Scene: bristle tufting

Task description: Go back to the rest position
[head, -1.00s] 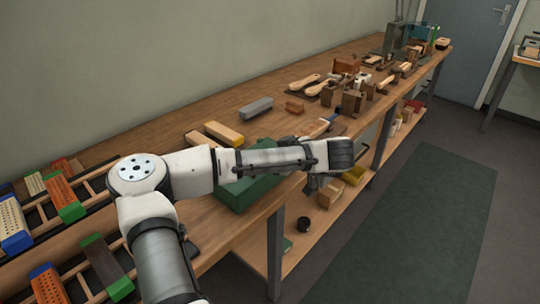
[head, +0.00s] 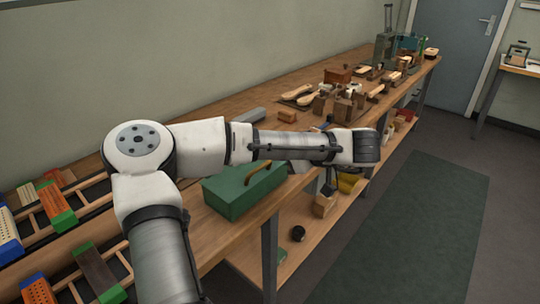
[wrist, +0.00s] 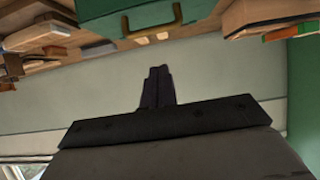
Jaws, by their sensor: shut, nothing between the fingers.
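My arm stretches across the head view from the left, and its dark wrist end hangs out over the bench's front edge. My gripper (wrist: 158,86) shows in the wrist view as two dark fingers close together, shut and empty. In the head view my gripper cannot be made out clearly. A green box (head: 238,197) with a tan handle stands on the bench below my forearm. It also shows upside down at the top of the wrist view (wrist: 95,10), apart from the fingers.
The long wooden workbench (head: 224,262) holds brush blocks, tools and coloured racks at left. A grey block (head: 250,115) lies behind my arm. The floor by the green mat (head: 415,235) is clear.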

